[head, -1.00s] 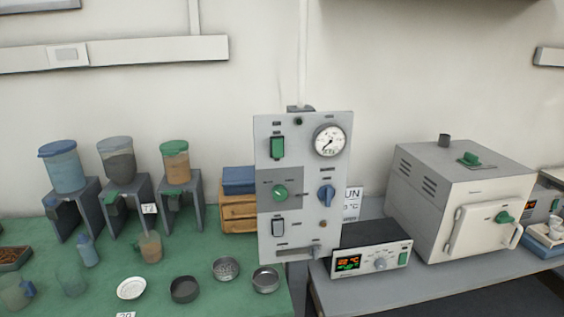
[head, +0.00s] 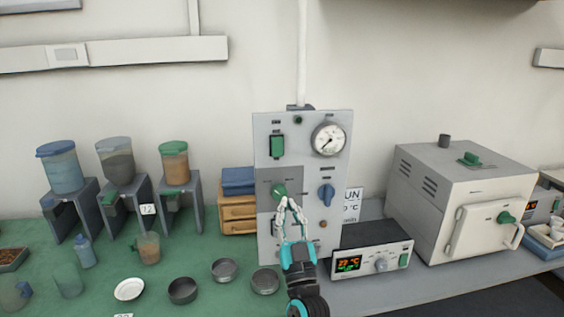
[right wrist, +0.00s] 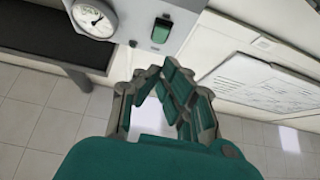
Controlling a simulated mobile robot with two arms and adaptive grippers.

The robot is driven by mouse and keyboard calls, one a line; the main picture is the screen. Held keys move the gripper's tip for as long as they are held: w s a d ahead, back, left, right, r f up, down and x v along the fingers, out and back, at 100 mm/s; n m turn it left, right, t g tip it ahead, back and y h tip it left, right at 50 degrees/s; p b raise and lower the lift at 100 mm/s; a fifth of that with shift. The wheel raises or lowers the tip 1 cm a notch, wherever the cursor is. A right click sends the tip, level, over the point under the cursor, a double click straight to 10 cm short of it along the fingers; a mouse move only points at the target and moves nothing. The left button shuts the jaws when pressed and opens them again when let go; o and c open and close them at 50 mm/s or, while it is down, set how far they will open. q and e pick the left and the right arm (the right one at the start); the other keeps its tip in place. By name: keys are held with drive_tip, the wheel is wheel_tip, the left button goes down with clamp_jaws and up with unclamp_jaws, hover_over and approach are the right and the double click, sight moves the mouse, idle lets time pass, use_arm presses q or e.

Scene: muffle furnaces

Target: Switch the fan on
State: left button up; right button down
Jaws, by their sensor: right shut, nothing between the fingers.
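A grey upright control panel (head: 262,150) stands at the back middle. It carries a green rocker switch (head: 277,146) at upper left, a green knob (head: 279,190) in a darker patch, a blue knob (head: 326,194) and a round gauge (head: 329,140). The labels are too small to read, so I cannot tell which control is the fan's. My right gripper (head: 290,203) is shut and empty, its tips in front of the panel just below the green knob; contact is unclear. It hides the panel's lower left switch. The right wrist view shows the green rocker switch (right wrist: 162,30) beyond the fingers.
A box with a lit display (head: 372,260) stands right of the panel, beside a white furnace (head: 470,190). Hoppers (head: 117,165), small dishes (head: 129,289) and a drawer box (head: 238,212) are on the green mat to the left. Open air lies above the mat.

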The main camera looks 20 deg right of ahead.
drive_tip(key=shift+s+d+r+m+h, duration=0.15)
drive_tip(key=shift+s+r+h, duration=0.1)
drive_tip(key=shift+r, duration=0.2)
drive_tip(key=shift+s+d+r+m+h, duration=0.15)
drive_tip(key=shift+r+h, duration=0.1)
drive_tip(key=shift+r, duration=0.2)
drive_tip(key=shift+w+a, duration=0.1)
drive_tip(key=p, duration=0.4)
approach(279, 143)
wheel_tip(279, 143, up, 4)
drive_tip(key=w, duration=0.2)
drive_tip(key=w+d+f, duration=0.1)
drive_tip(key=w, duration=0.1)
drive_tip(key=shift+p, duration=0.4)
drive_tip(key=shift+f, duration=0.1)
